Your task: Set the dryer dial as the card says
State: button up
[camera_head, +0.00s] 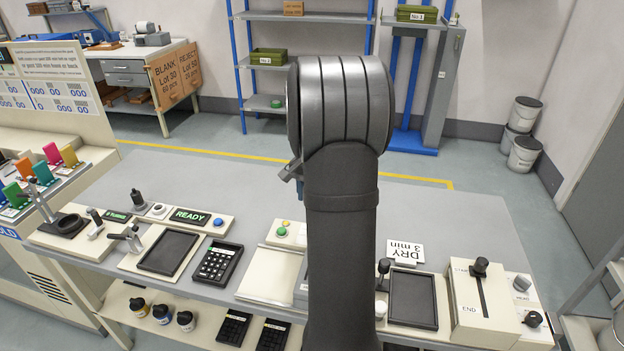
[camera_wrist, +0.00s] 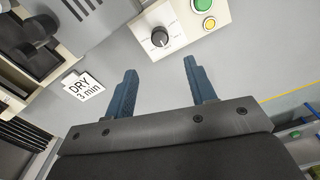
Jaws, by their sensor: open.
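The card (camera_head: 405,250) reads "DRY 3 min" and stands on the bench right of my arm. It also shows in the wrist view (camera_wrist: 83,90), left of my gripper. In the wrist view a black dial (camera_wrist: 160,38) with a light pointer line sits on a pale panel; its scale marks are too small to read. My gripper (camera_wrist: 160,68) is open and empty, its blue fingers apart, with the dial beyond the gap between the fingertips. I see no contact. In the head view my arm hides the dial and most of the gripper.
Green (camera_wrist: 202,4) and yellow (camera_wrist: 209,23) buttons sit on the panel beside the dial. A black-knobbed lever (camera_head: 383,266) and dark tray (camera_head: 413,299) stand near the card. A slider box (camera_head: 482,310) is farther right. Grey bench surface is clear behind the devices.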

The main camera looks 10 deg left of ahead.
notch_tip(320, 180, up, 6)
